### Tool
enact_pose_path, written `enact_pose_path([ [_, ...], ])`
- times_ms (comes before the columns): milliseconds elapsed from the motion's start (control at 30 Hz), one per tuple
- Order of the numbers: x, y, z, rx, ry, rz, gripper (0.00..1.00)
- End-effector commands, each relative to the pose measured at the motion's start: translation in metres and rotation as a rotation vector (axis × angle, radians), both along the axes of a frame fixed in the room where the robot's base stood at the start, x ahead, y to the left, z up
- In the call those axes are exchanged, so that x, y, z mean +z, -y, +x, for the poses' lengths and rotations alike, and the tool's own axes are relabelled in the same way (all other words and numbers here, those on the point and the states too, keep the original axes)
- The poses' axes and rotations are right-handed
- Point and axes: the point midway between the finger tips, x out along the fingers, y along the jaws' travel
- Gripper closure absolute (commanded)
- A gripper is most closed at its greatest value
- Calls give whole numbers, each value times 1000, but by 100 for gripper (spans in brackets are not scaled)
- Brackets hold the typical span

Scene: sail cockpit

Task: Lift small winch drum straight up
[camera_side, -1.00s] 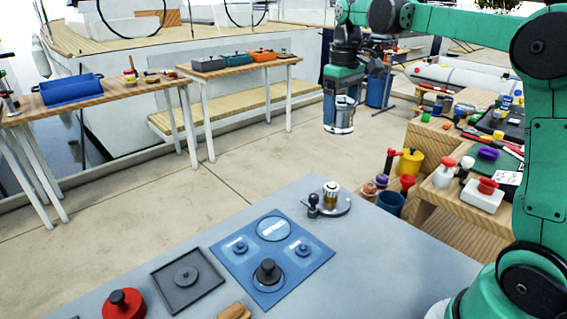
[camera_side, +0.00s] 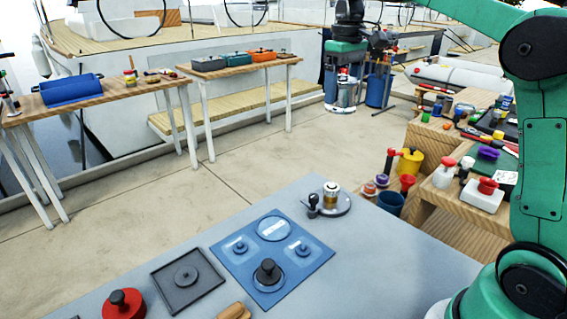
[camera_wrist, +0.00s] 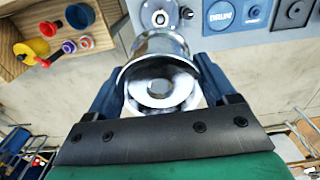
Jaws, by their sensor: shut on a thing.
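The small winch drum (camera_wrist: 160,75) is a shiny silver, waisted cylinder. In the wrist view it sits between the two dark blue fingers of my gripper (camera_wrist: 158,92), which is shut on it. In the side view my gripper (camera_side: 346,82) hangs high up near the top, with the silver drum (camera_side: 346,95) below it. The drum looks upright there and is well clear of the grey table. The fingers partly cover its sides.
The grey table (camera_side: 380,255) holds a blue mat (camera_side: 307,275) with round posts, a dark square tray (camera_side: 205,287), a red knob (camera_side: 124,304) and a small winch base (camera_side: 338,204). A wooden bench (camera_side: 470,222) with bottles and tools stands at right.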

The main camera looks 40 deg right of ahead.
Motion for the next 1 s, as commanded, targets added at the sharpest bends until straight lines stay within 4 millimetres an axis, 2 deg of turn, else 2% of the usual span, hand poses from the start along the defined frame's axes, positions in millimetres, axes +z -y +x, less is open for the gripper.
enact_pose_path([
  [633, 36, 0, 0, 0, 0, 0, 90],
  [1000, 40, 0, -1, 0, 0, 0, 90],
])
